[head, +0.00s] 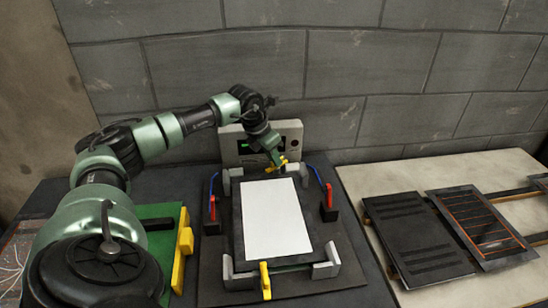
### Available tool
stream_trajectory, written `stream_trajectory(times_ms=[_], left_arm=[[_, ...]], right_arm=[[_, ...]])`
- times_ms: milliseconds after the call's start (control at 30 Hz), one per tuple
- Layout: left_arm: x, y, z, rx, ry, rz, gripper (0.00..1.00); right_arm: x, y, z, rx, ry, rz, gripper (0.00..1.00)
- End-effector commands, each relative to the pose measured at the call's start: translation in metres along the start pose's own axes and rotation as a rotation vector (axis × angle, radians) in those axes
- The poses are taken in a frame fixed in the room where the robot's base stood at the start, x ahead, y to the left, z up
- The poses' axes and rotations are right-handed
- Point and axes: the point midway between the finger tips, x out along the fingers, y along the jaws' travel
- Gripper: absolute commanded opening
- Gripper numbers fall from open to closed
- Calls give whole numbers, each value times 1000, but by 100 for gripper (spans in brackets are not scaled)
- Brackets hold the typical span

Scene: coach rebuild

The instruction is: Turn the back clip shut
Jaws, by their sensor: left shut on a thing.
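The back clip (283,160) is a small yellow piece at the far edge of the fixture, beyond a white panel (272,220). My left gripper (274,157) comes down on it from above and is shut on it. The gripper and arm hide part of the clip, so I cannot tell how far it is turned. A second yellow clip (265,281) stands at the near edge of the fixture. Grey corner blocks stand around the panel. My right gripper is not in view.
A grey box with a green display (292,135) stands close behind the fixture. Red-handled parts (329,196) flank the panel. A yellow-handled thing (183,245) lies on a green mat at left. Dark slatted panels (418,235) lie on the pale table at right.

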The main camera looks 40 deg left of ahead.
Motion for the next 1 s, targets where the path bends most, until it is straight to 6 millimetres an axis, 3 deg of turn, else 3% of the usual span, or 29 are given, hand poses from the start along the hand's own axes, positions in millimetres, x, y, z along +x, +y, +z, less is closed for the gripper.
stream_trajectory(times_ms=[367, 1000], left_arm=[[0, -2, 1, -166, -2, 71, 0], [1, -8, 5, -709, -6, 294, 0]], right_arm=[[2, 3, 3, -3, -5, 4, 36], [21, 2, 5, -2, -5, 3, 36]])
